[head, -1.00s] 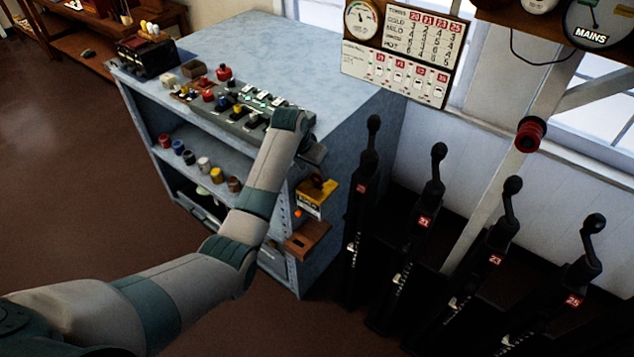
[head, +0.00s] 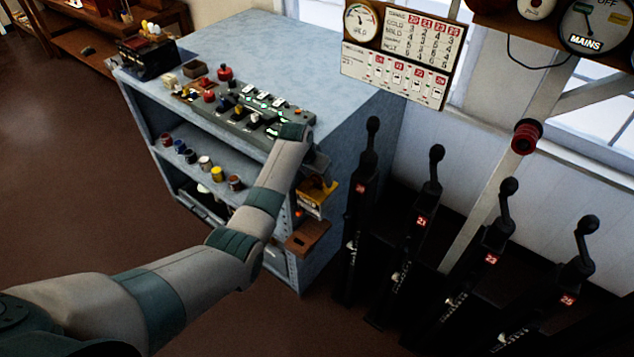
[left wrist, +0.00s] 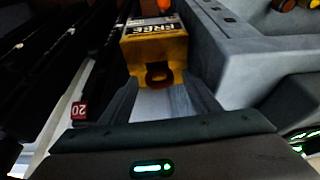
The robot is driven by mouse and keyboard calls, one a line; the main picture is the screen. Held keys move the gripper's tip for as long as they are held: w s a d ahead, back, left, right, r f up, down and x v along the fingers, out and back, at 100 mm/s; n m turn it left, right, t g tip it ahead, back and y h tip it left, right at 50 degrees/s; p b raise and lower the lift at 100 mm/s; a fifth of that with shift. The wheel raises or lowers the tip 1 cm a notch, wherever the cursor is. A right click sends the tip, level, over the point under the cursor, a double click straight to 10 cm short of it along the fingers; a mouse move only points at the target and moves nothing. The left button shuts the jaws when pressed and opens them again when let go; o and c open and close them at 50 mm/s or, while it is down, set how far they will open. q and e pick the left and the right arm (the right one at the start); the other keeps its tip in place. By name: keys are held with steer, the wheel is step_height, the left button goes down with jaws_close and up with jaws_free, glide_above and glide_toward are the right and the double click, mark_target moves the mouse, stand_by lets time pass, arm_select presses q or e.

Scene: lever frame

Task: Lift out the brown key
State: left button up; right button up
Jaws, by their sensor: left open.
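The brown key (left wrist: 158,73) shows its ring-shaped head against the face of a yellow box (left wrist: 150,48) marked FREE in the left wrist view. The box also shows on the end of the blue-grey cabinet in the head view (head: 314,198). My left gripper (left wrist: 162,86) is open, with a finger on either side of the key's head and a gap to each. I cannot tell how deep the key lies between them. In the head view my left gripper (head: 317,163) is just above the box and partly hidden by my wrist. My right gripper is not in view.
The blue-grey cabinet (head: 345,95) carries a row of switches and knobs on top. A wooden bracket (head: 308,237) sticks out below the box. Several tall black levers (head: 365,195) stand close to the right. The brown floor at left is clear.

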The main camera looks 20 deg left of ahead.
arm_select(q)
steer(key=shift+w+f, duration=0.1)
steer(key=shift+f, duration=0.1)
stand_by(0.4)
steer(key=c, duration=1.2)
steer(key=shift+r, duration=0.2)
steer(key=shift+r+p, duration=0.85)
steer(key=shift+p, duration=0.2)
steer(key=shift+r+p, duration=0.35)
steer(key=shift+r, duration=3.65)
